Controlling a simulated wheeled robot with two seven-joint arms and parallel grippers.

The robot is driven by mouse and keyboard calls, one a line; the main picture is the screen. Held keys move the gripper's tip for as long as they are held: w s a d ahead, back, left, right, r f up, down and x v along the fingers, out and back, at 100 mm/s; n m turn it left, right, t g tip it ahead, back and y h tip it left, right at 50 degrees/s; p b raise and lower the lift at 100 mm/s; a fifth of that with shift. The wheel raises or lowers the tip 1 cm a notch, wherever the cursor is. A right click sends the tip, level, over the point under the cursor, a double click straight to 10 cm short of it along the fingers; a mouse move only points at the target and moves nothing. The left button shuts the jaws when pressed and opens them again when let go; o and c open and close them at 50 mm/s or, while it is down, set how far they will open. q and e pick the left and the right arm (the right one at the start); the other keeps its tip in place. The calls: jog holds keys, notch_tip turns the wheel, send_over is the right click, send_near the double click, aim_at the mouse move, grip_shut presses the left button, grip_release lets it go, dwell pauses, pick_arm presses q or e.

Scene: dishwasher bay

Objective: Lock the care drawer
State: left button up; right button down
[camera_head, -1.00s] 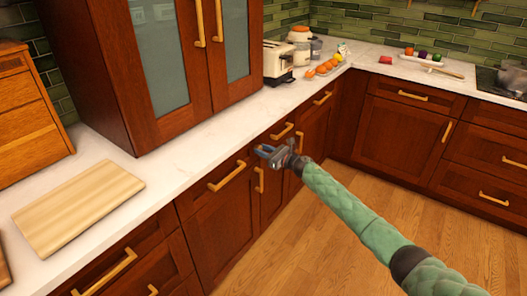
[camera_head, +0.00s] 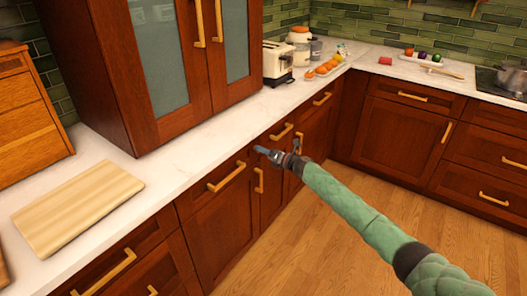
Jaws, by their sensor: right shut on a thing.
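My right gripper (camera_head: 263,152) is at the front of the base cabinets, just below the worktop edge. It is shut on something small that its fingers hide. Its tip is between a drawer with a brass bar handle (camera_head: 227,176) on the left and a narrower drawer with its own handle (camera_head: 281,132) on the right. Both drawers look closed, flush with the cabinet fronts. I cannot tell which is the care drawer. No lock or key shows clearly. My left gripper is not in view.
A wooden board (camera_head: 78,205) lies on the white worktop (camera_head: 165,160) at left. A tall glass-doored cabinet (camera_head: 120,75) stands on the worktop. The wooden floor (camera_head: 300,240) is clear.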

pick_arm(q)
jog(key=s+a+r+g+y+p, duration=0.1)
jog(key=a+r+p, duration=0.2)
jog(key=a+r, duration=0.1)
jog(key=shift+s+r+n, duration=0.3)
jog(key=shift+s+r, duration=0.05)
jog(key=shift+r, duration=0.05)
pick_arm(e)
jog(key=shift+w+d+f+m, duration=0.1)
jog(key=shift+m, duration=4.8)
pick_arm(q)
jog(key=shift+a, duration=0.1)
pick_arm(e)
jog(key=c, duration=1.1)
grip_release()
